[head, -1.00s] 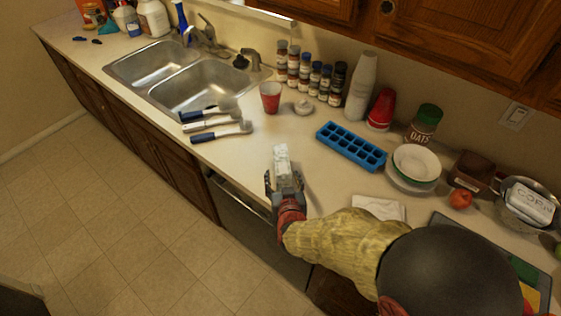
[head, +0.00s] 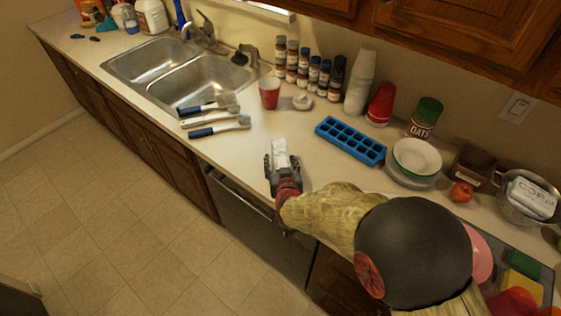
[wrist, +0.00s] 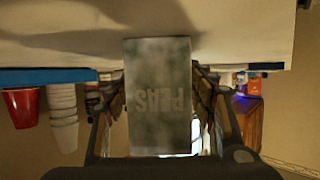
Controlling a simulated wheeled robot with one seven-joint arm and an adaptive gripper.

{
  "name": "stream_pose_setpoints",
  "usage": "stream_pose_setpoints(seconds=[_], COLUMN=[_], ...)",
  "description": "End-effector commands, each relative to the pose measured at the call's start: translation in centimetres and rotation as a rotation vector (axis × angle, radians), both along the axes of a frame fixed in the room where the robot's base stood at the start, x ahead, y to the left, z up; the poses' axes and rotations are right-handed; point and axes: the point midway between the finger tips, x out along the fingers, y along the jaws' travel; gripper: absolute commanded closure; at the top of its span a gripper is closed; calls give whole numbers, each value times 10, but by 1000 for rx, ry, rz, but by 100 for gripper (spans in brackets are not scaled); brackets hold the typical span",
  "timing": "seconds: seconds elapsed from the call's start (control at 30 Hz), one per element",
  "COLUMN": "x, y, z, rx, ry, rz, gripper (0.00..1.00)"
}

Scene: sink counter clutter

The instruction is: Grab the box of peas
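The box of peas (head: 280,149) is a small pale box near the counter's front edge in the head view. My gripper (head: 282,164) is around the box, one finger on each side. The fingers look open, spread a little wider than the box. In the wrist view my gripper (wrist: 159,92) has its fingers along the box's left and right sides, with the tips partly hidden by it.
A blue ice tray (head: 350,141) lies right of the box. Stacked bowls (head: 415,160) and a tomato (head: 461,193) stand to the right. Counter around the box is clear.

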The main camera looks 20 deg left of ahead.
Motion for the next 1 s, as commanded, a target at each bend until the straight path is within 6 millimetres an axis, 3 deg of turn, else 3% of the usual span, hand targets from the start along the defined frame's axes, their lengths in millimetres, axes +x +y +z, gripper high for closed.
stream_pose_setpoints(seconds=[0.9,1.0], x=[0,0], y=[0,0], z=[0,1], rx=[0,1], ry=[0,-2], rz=[0,0], gripper=[99,100])
